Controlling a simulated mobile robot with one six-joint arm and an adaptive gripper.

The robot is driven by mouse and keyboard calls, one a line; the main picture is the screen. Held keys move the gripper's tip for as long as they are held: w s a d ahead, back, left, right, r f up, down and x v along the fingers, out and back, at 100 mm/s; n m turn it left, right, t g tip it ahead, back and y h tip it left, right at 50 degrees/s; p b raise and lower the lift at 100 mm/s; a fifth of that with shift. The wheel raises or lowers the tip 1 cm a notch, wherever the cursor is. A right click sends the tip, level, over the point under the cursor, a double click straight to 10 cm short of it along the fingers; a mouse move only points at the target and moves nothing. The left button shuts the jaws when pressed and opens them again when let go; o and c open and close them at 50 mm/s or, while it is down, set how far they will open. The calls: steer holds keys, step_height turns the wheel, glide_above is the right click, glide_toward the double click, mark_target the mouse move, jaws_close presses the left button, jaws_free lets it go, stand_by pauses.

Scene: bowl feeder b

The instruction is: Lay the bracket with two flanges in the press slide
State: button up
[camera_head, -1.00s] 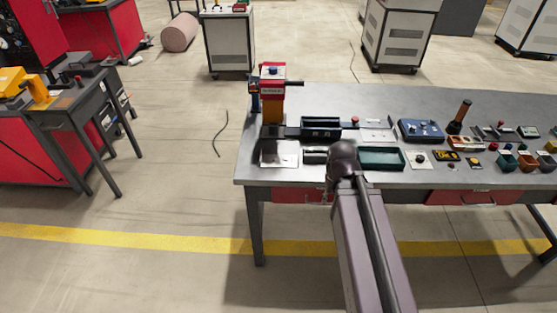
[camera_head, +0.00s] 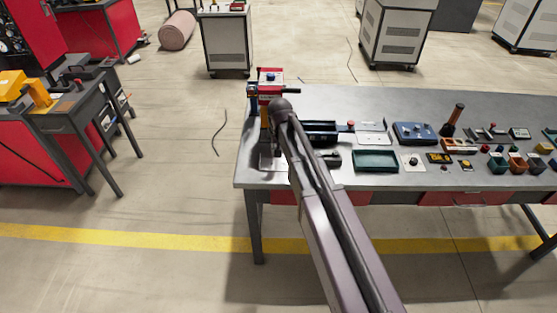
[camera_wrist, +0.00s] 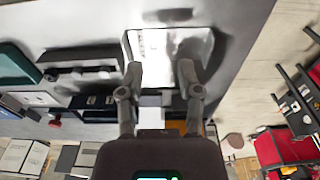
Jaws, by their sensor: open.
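My gripper (camera_wrist: 160,74) is open in the wrist view, its two fingers apart over the near edge of a pale plate (camera_wrist: 150,42). I see nothing held between the fingertips. The red-topped press (camera_head: 270,77) stands at the table's left end, partly behind my arm. Its orange column shows in the wrist view (camera_wrist: 176,125), below the fingers. A light grey square piece (camera_wrist: 150,101) shows between the fingers; I cannot tell if it is the press slide. I cannot make out the bracket with two flanges; the fingers and their shadow cover part of the plate.
The green tray also shows in the head view (camera_head: 375,161). A blue fixture (camera_head: 415,132) and several small bins stand further right. The table's left edge is close to the press.

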steer(key=w+a+r+p, duration=0.1)
steer(key=w+a+r, duration=0.1)
steer(key=w+a, duration=0.3)
steer(key=shift+w+a, duration=0.35)
steer(key=shift+a, duration=0.9)
steer(key=shift+f, duration=0.15)
steer(key=b, duration=0.8)
glide_above(261, 165)
step_height(261, 165, down, 8)
steer(key=shift+f, duration=0.15)
steer(key=f+b, duration=0.3)
steer(key=b, duration=0.1)
steer(key=shift+w+a+f, duration=0.1)
steer(key=shift+a+f, duration=0.15)
steer(key=shift+a, duration=0.05)
steer(key=shift+w+f+b, duration=0.1)
steer(key=shift+f+b, duration=0.7)
steer(key=shift+f, duration=0.05)
